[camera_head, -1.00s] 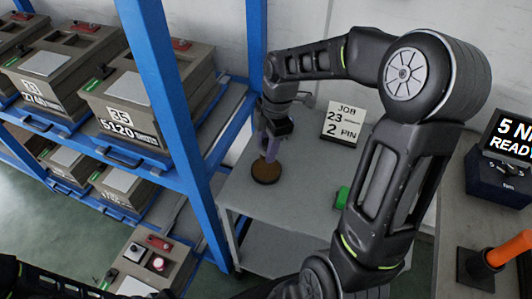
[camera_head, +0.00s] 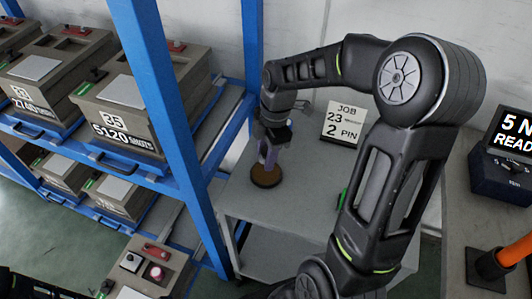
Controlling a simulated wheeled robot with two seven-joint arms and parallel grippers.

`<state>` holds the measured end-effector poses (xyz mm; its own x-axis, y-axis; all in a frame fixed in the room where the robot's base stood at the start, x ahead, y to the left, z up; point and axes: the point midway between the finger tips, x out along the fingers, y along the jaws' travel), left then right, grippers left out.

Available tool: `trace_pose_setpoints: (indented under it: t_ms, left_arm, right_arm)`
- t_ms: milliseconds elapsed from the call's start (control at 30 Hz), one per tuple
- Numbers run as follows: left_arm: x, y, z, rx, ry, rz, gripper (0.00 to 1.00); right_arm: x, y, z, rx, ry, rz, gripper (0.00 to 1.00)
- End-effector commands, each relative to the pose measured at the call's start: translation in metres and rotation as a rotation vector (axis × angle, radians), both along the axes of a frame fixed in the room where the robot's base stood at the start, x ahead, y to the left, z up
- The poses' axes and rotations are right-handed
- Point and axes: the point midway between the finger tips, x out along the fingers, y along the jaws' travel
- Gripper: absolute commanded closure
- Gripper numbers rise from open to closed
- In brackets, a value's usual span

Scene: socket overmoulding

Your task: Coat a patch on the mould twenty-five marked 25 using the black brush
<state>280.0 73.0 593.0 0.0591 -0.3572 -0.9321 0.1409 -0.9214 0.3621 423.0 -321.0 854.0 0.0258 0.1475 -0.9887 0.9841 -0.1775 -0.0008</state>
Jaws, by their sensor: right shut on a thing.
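A round brown thing (camera_head: 266,177) is right beneath the fingertips, on the table. I cannot make out the black brush clearly, nor tell whether it is what the fingers hold. My left gripper is not in view.
A blue rack post (camera_head: 170,100) stands between the moulds and the grey table (camera_head: 240,205). A sign reading JOB 23, 2 PIN (camera_head: 343,122) stands on the table. A green thing (camera_head: 341,199) is partly behind my right arm. Other moulds (camera_head: 40,70) fill the rack.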

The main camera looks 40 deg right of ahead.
Motion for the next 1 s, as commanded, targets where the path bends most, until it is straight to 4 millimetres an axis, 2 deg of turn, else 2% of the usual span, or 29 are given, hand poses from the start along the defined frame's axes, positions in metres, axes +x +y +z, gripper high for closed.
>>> trace_pose_setpoints:
  t_ms: [33, 100, 300, 1000]
  left_arm:
    - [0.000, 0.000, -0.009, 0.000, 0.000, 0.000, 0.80]
    - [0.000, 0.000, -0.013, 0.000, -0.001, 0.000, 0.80]
    - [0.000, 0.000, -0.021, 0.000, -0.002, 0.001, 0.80]
    - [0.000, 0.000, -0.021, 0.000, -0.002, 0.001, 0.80]
  right_arm:
    - [0.000, 0.000, -0.010, 0.000, 0.000, 0.000, 1.00]
    - [0.000, 0.000, -0.016, 0.000, 0.000, 0.000, 1.00]
    - [0.000, 0.000, -0.027, 0.000, 0.000, 0.000, 1.00]
    - [0.000, 0.000, -0.027, 0.000, -0.001, 0.000, 1.00]
